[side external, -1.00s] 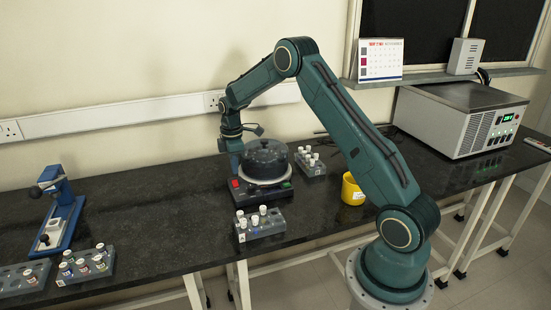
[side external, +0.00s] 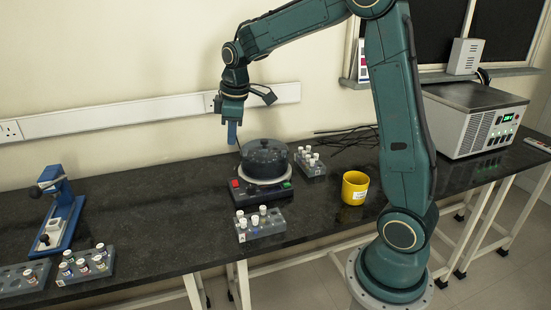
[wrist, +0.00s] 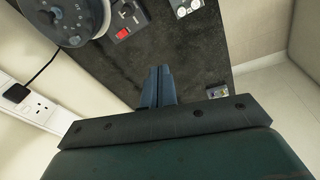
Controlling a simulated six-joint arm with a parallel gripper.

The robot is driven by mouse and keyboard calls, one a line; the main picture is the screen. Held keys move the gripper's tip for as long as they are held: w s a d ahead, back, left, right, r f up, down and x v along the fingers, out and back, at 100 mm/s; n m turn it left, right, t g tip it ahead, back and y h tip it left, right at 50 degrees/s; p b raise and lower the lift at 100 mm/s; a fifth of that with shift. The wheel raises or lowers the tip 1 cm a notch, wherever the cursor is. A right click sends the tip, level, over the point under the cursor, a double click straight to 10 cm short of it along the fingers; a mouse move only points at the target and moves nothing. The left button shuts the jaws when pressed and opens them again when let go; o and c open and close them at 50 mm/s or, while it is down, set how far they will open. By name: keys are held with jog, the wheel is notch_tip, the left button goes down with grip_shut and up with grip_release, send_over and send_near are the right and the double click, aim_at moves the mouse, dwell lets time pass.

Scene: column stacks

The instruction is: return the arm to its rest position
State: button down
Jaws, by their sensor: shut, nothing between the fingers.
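My gripper (side external: 232,134) hangs above the bench, just left of and higher than the round lidded machine (side external: 264,160). Its blue fingers point down and are shut with nothing between them. In the wrist view, the closed fingers of my gripper (wrist: 160,72) are over the dark bench top. The machine's round rim also shows in the wrist view (wrist: 90,28), at the upper left, beside its red switch (wrist: 123,33). My upper arm stands nearly upright, and my forearm reaches left across the back wall.
A yellow cup (side external: 355,188) is to the right. A blue press (side external: 60,212) and more racks (side external: 84,266) are at the left. A grey instrument box (side external: 470,125) stands at the back right.

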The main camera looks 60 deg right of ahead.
jog(key=s+a+r+m+t, duration=0.1)
jog(key=s+a+r+m, duration=0.1)
jog(key=s+a+r, duration=0.3)
jog(key=s+a+r+m+t, duration=0.1)
jog(key=s+a+r, duration=0.15)
jog(key=s, duration=0.55)
jog(key=s+a+f+m+t, duration=0.1)
jog(key=s+a, duration=0.3)
jog(key=s, duration=0.8)
jog(key=shift+f+m+t+y, duration=0.3)
jog(key=shift+f+m, duration=0.25)
jog(key=shift+m, duration=0.35)
jog(key=shift+a, duration=0.1)
